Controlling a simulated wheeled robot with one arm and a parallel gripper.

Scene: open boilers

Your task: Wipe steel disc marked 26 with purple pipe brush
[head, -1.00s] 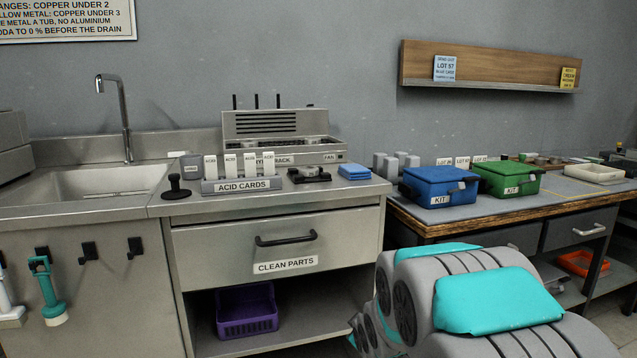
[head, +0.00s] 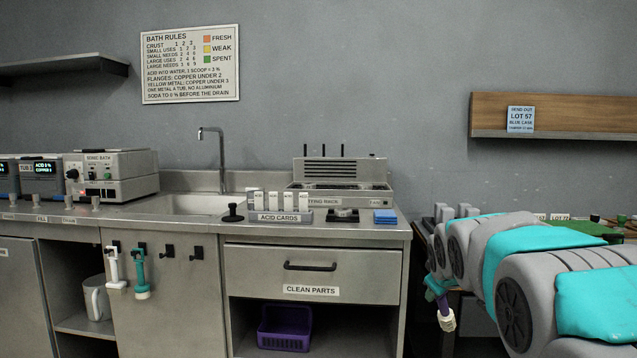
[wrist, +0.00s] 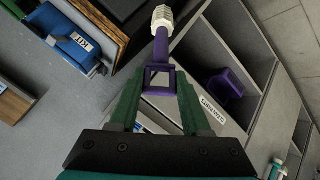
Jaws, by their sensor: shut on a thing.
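My gripper (head: 438,285) is at the right of the head view, low in front of the gap between the steel counter and the wooden bench. It is shut on the purple pipe brush (head: 443,304), whose pale bristle head points down. In the wrist view, my gripper (wrist: 158,88) has its green fingers on the square purple end of the brush (wrist: 161,50), with the white ribbed head beyond. The brush touches nothing else that I can see. I cannot make out a steel disc marked 26 in either view.
The steel counter (head: 350,232) holds acid cards (head: 282,202), a rack (head: 340,170) and a sink (head: 200,205). A white brush (head: 114,268) and a teal brush (head: 141,275) hang on hooks. A purple basket (head: 285,328) sits below the drawer.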

